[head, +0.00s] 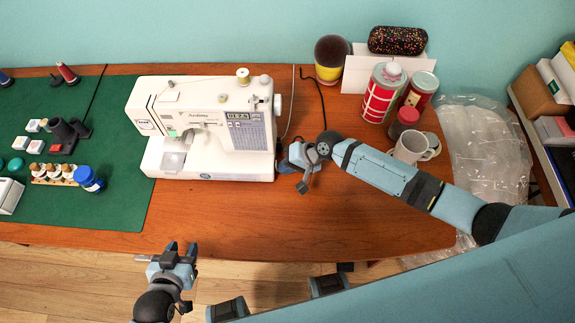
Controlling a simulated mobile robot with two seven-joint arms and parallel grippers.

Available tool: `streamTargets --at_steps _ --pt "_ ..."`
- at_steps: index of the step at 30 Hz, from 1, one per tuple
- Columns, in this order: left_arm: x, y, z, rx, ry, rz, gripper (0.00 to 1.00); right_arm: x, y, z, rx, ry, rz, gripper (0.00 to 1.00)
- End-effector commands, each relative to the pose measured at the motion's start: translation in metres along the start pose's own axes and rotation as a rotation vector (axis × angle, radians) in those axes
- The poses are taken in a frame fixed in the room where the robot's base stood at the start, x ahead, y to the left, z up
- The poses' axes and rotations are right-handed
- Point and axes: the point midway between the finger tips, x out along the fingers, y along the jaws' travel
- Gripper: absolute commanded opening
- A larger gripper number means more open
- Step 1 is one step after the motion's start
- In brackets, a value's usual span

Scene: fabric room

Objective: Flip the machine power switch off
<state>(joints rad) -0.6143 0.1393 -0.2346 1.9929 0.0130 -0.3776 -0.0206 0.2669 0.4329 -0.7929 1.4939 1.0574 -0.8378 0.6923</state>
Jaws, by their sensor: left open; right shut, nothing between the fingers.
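A white sewing machine (196,130) stands upright on the wooden table, partly over the green mat. Its handwheel (277,104) is on its right end. I cannot make out the power switch; the machine's right side faces away from view. My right gripper (286,166) is shut and empty, just beside the lower right end of the machine. I cannot tell whether it touches the machine. My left gripper (182,249) is open and empty, in front of the table's front edge.
A white mug (408,148), a red-patterned canister (381,95) and other cans stand behind and right of my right arm. A green mat (110,200) with small items lies left. The table's front middle (230,215) is clear.

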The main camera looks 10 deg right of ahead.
Motion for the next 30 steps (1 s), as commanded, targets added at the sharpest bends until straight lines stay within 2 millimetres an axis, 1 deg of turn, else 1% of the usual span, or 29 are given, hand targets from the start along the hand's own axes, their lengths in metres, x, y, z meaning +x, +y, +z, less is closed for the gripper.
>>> streamTargets --at_steps 3,5,14,24,30 --pt "0.009 0.0 0.013 0.0 0.003 0.0 0.43 0.009 0.003 0.001 0.001 -0.003 -0.051 0.0" --pt "0.006 0.0 0.009 0.0 0.0 0.0 0.43 0.004 -0.002 0.001 -0.001 -0.002 -0.051 0.0" --pt "0.004 0.0 0.006 0.0 -0.001 0.001 0.43 0.001 -0.004 0.0 -0.001 -0.002 -0.051 0.0" --pt "-0.005 0.001 -0.009 0.0 0.004 0.001 0.43 -0.009 -0.014 0.0 -0.001 -0.001 -0.052 0.0" --pt "-0.004 0.0 -0.008 0.0 0.005 0.001 0.43 -0.008 -0.013 0.0 -0.001 -0.002 -0.052 0.0"
